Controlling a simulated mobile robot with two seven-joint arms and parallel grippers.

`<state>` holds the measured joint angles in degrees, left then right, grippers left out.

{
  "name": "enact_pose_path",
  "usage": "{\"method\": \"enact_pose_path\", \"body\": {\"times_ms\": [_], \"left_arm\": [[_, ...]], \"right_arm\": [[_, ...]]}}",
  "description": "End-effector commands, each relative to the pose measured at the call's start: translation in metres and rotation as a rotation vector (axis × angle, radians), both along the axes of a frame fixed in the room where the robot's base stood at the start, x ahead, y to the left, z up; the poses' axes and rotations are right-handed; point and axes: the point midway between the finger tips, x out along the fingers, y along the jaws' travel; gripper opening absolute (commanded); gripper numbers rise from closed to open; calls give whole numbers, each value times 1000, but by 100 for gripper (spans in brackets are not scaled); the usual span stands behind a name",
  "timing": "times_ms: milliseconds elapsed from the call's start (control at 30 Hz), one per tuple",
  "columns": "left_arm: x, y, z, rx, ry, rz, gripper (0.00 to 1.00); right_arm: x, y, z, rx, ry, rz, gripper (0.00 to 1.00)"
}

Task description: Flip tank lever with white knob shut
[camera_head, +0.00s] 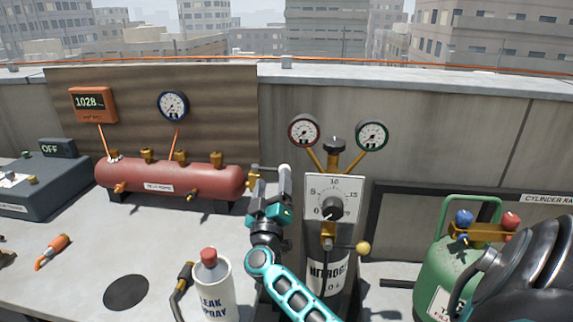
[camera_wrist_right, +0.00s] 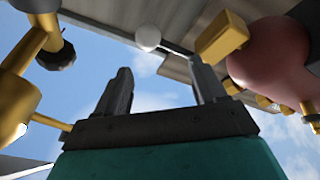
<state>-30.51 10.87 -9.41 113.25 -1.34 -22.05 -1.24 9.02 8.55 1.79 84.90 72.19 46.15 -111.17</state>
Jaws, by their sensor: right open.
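The lever's white knob (camera_head: 284,168) shows at the right end of the red tank (camera_head: 215,184). A thin rod joins it to a brass valve (camera_head: 254,184) and points right, away from the tank. My right gripper (camera_head: 270,190) is just in front of and below the lever. In the right wrist view the fingers (camera_wrist_right: 163,90) are apart with nothing between them. The white knob (camera_wrist_right: 148,38) and its rod show beyond the fingertips, with the brass valve block (camera_wrist_right: 222,38) at right. I cannot tell whether a finger touches the rod. My left gripper is not in view.
The nitrogen cylinder (camera_head: 325,275) with its dial panel (camera_head: 333,198), two gauges and a yellow-knobbed lever (camera_head: 363,248) stands close right of my right gripper. A leak spray can (camera_head: 213,287) stands in front. A green cylinder (camera_head: 440,270) is at far right.

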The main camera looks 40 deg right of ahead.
Motion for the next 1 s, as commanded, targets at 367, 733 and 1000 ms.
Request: {"method": "enact_pose_path", "body": {"times_ms": [367, 733, 1000], "left_arm": [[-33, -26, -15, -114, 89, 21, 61], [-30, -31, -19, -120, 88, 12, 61], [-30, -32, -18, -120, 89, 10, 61]], "right_arm": [[0, -28, -10, 51, 15, -48, 70], [32, -64, 6, 50, 16, -47, 70], [35, -68, 8, 52, 16, -46, 70]]}}
